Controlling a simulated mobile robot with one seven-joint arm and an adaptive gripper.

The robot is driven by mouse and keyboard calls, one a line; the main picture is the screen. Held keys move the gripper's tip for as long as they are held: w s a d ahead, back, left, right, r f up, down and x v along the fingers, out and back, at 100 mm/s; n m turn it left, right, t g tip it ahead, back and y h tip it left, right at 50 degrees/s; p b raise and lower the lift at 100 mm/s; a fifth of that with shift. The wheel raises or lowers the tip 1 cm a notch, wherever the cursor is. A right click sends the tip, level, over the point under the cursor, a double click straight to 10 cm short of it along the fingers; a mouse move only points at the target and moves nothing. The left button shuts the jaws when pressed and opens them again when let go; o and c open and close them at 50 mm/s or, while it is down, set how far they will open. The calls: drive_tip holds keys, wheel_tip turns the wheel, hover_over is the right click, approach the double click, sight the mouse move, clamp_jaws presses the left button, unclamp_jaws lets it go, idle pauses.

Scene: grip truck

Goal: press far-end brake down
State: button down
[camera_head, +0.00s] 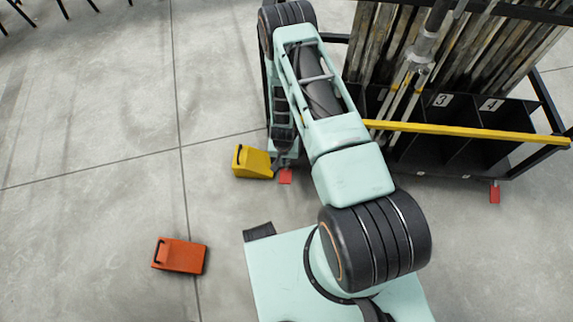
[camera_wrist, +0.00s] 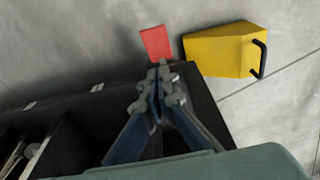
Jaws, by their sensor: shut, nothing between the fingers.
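A red brake pedal (camera_head: 285,176) sticks out low at the left end of the black rack truck (camera_head: 540,135). It also shows in the wrist view as a flat red tab (camera_wrist: 156,42). A second red pedal (camera_head: 495,194) is at the truck's right end. My gripper (camera_wrist: 162,75) is shut and empty, its tips just short of the left-end pedal in the wrist view. I cannot tell whether they touch it. In the head view my arm hangs over the truck's left end and hides that corner.
A yellow wheel chock (camera_head: 252,162) lies on the floor right beside the left-end pedal; it is close in the wrist view too (camera_wrist: 218,50). An orange chock (camera_head: 179,255) lies farther left. A yellow bar (camera_head: 465,131) crosses the truck's side.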

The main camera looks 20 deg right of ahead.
sight(285, 178)
wheel_tip(285, 178, down, 11)
drive_tip(key=b, duration=0.4)
drive_tip(key=shift+w+f, duration=0.1)
drive_tip(key=shift+w, duration=0.05)
drive_tip(key=shift+s+f, duration=0.2)
drive_tip(key=shift+f, duration=0.2)
drive_tip(key=shift+s, duration=0.1)
